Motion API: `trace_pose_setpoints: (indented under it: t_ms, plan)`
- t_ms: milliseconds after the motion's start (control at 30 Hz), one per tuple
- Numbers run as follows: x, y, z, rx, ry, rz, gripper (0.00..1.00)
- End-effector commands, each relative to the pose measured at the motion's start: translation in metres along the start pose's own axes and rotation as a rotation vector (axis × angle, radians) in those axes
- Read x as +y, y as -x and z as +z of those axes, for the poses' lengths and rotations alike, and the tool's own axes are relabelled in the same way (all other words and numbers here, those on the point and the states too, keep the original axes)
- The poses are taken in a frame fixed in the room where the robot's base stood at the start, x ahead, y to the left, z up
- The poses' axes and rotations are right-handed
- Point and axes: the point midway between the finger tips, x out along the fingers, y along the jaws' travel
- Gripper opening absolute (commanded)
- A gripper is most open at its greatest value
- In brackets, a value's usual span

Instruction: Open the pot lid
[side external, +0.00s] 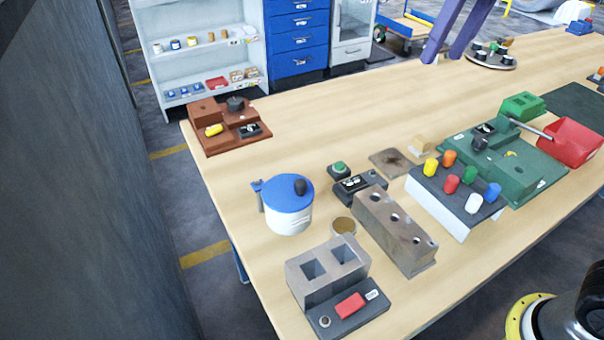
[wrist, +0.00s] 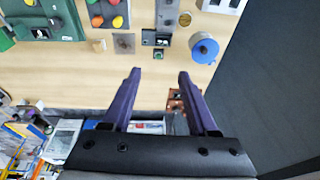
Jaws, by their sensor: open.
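A white pot (side external: 287,217) with a blue lid (side external: 283,192) stands upright on the table. The lid sits on the pot and has a black knob (side external: 300,186) on top. In the wrist view the blue lid (wrist: 206,53) shows at the upper right, beyond the right fingertip. My gripper (side external: 442,58) has two purple fingers and is at the far side of the table, well apart from the pot. In the wrist view my gripper (wrist: 160,72) is open, with nothing between its fingers.
A brown block with holes (side external: 396,232) and a grey block with square holes (side external: 327,270) stand right of and in front of the pot. A small round container (side external: 343,226) is close by. A reddish-brown fixture (side external: 226,128) sits at the far left corner. Table behind the pot is clear.

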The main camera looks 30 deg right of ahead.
Motion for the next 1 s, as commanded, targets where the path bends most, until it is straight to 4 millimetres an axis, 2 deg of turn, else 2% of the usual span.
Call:
trace_pose_setpoints:
  t_ms: [33, 100, 233, 400, 500, 600, 700, 867, 1000]
  plan:
    - [-0.016, -0.009, -0.017, -0.026, 0.021, 0.000, 0.59]
    - [-0.037, -0.020, -0.035, -0.057, 0.045, 0.001, 0.59]
    - [-0.078, -0.051, -0.062, -0.111, 0.097, 0.005, 0.59]
    - [-0.129, -0.100, -0.080, -0.167, 0.172, 0.013, 0.59]
    - [-0.148, -0.126, -0.080, -0.202, 0.205, 0.022, 0.59]
    - [-0.159, -0.145, -0.074, -0.237, 0.226, 0.033, 0.59]
    - [-0.164, -0.152, -0.070, -0.246, 0.240, 0.036, 0.59]
    - [-0.163, -0.167, -0.065, -0.248, 0.239, 0.037, 0.59]
    - [-0.161, -0.192, -0.059, -0.249, 0.239, 0.037, 0.59]
